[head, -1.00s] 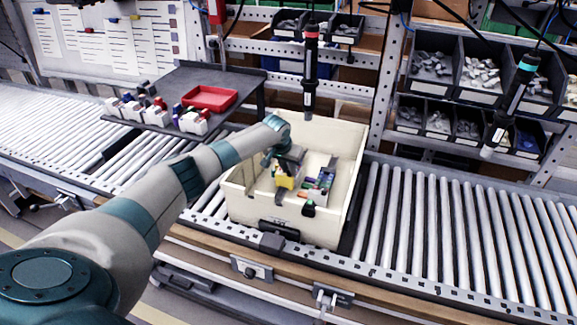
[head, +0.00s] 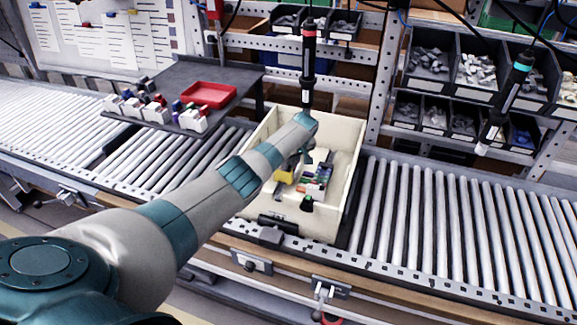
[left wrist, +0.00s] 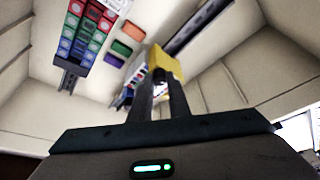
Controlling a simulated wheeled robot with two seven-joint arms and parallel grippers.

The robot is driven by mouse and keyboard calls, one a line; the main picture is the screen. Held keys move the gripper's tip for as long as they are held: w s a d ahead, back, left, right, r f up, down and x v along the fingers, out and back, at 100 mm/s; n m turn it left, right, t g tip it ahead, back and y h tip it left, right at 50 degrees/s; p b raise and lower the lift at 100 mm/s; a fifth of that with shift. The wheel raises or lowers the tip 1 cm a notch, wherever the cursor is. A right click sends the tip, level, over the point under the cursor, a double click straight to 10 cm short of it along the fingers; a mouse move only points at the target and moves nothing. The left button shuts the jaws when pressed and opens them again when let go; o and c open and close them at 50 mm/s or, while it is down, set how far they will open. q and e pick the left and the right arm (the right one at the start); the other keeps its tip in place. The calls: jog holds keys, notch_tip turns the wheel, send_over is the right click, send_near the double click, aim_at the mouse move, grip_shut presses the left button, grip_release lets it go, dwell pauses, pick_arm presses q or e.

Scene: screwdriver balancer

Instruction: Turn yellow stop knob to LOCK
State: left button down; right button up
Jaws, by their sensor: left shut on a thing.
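My left gripper (head: 292,162) reaches down into the cream crate (head: 336,212) on the roller conveyor. In the left wrist view its two dark fingers (left wrist: 160,84) are shut on a yellow piece (left wrist: 166,61). The yellow piece also shows in the head view (head: 285,174), inside the crate near its left side. I cannot tell whether this piece is the stop knob, and I see no LOCK mark. Small knob-like fittings (head: 250,267) sit on the conveyor's front rail, with no clear yellow on them. My right gripper is out of view.
Coloured pieces (head: 318,176) lie in the crate beside my gripper. A dark shelf with a red tray (head: 209,94) stands behind left. Two screwdrivers hang, one (head: 308,65) above the crate's far side, one (head: 505,100) at right. The right rollers (head: 450,225) are clear.

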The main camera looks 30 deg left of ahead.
pick_arm(q)
jog(key=n+b, duration=0.1)
jog(key=b, duration=0.1)
jog(key=n+g+b, duration=0.1)
jog(key=n+b, duration=0.2)
jog(key=b, duration=0.1)
jog(key=shift+w+f+n+g+y, duration=0.2)
jog(key=shift+f+n+g+y, duration=0.05)
jog(key=shift+n+g+y, duration=0.05)
jog(key=shift+r+n+b, duration=0.25)
jog(key=shift+n+b, duration=0.35)
jog(key=shift+b, duration=0.45)
jog(key=shift+g, duration=0.3)
jog(key=c, duration=1.7)
grip_release()
jog(key=shift+o, duration=0.2)
jog(key=shift+r, duration=0.1)
jog(key=shift+d+r, duration=0.2)
jog(key=shift+r, duration=0.2)
jog(key=b+v, duration=0.2)
jog(key=v, duration=1.4)
jog(key=shift+d, duration=0.15)
